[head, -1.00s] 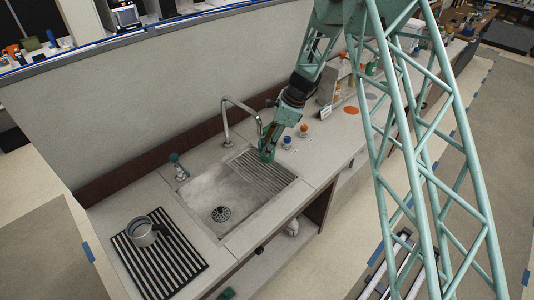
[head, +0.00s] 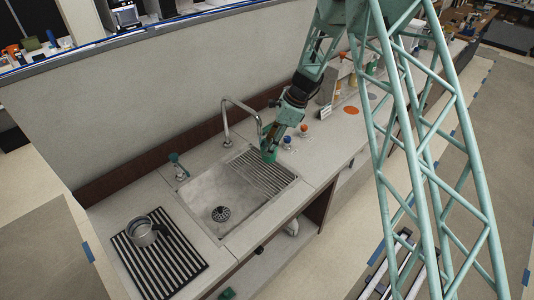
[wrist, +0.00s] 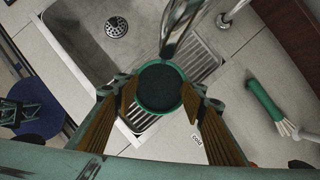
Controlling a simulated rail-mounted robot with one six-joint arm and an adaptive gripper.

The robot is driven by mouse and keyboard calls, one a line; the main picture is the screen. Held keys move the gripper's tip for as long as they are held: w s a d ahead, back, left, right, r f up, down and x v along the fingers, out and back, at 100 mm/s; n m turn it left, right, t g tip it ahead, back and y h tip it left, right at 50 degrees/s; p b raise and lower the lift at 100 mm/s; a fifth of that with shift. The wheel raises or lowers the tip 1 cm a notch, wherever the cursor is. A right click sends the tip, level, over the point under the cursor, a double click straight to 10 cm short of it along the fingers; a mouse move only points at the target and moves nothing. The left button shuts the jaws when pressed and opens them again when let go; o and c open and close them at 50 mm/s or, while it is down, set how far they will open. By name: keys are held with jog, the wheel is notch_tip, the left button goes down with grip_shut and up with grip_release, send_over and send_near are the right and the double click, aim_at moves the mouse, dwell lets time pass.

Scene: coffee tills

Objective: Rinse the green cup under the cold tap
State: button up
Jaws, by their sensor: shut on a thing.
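The green cup (wrist: 144,97) is between the two fingers of my gripper (wrist: 162,112) in the wrist view. Its round mouth faces the camera and its inside looks dark. My gripper is shut on it. The shiny tap spout (wrist: 182,28) overlaps the cup's upper rim in that view; I cannot tell whether water runs. In the head view my gripper (head: 269,152) is low over the ribbed end of the sink (head: 204,187), right of the tap (head: 225,122). A "cold" label (wrist: 196,137) shows below the cup in the wrist view.
A blue knob (head: 287,140) and an orange knob (head: 304,128) stand right of the sink. A grey metal jug (head: 142,232) sits on a striped mat (head: 183,262) at the left. A wall runs behind.

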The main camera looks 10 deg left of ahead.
jog(key=d, duration=0.8)
jog(key=shift+w+b, duration=0.2)
jog(key=shift+b, duration=0.1)
dwell(0.7)
jog(key=shift+d+r, duration=0.1)
dwell(1.5)
notch_tip(320, 180, up, 13)
jog(key=p, duration=0.6)
jog(key=shift+p, duration=0.4)
dwell(0.8)
dwell(0.6)
